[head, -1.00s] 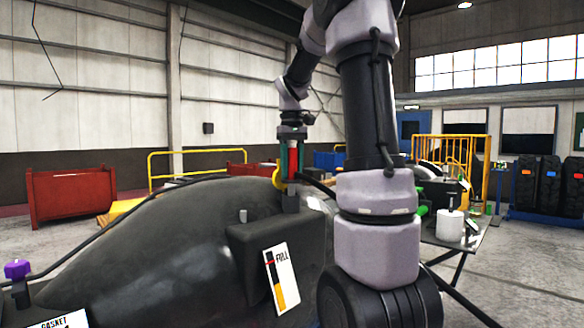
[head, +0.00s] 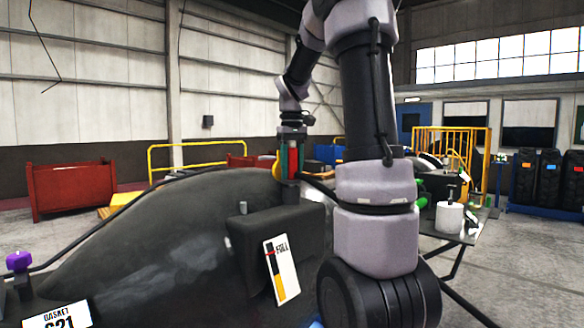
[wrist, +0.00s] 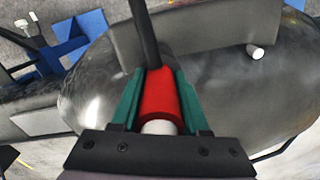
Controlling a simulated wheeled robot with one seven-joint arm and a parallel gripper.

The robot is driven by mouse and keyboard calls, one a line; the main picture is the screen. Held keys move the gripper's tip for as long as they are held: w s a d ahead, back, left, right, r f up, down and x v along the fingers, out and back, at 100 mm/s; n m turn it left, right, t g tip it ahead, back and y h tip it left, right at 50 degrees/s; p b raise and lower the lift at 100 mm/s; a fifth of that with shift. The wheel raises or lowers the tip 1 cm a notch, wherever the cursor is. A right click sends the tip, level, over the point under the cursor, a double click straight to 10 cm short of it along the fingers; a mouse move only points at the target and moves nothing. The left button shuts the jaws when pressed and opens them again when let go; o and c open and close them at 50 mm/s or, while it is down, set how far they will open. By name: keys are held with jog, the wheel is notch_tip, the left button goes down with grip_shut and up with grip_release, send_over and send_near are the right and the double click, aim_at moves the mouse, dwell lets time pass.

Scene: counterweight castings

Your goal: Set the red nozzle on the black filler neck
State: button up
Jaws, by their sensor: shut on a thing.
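My gripper (head: 290,160) has green fingers and is shut on the red nozzle (head: 293,159), above the dark casting. In the wrist view the red nozzle (wrist: 158,95) sits between the green fingers (wrist: 160,100), with a pale end near the palm and a black tube running out from it. The neck is not clearly seen in the wrist view.
The large dark casting (head: 150,240) bears a FULL gauge card (head: 281,268) and a small pale stub (head: 243,208). A purple knob (head: 18,261) is at far left. A yellow round part (head: 277,169) shows beside my gripper. A cluttered table (head: 468,228) stands at right.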

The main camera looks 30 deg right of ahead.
jog(key=shift+f, duration=0.5)
jog(key=o, duration=1.2)
notch_tip(320, 180, up, 11)
jog(key=shift+f, duration=0.1)
jog(key=s+a+f+m+t+y, duration=0.1)
jog(key=s+a+f+m+t, duration=0.1)
jog(key=s+a, duration=0.4)
jog(key=s+a+f+m+t+y, duration=0.1)
jog(key=s+a+f+t, duration=0.4)
jog(key=s, duration=0.8)
jog(key=shift+a+f+m, duration=0.2)
jog(key=shift+a+m, duration=0.6)
jog(key=shift+a, duration=0.4)
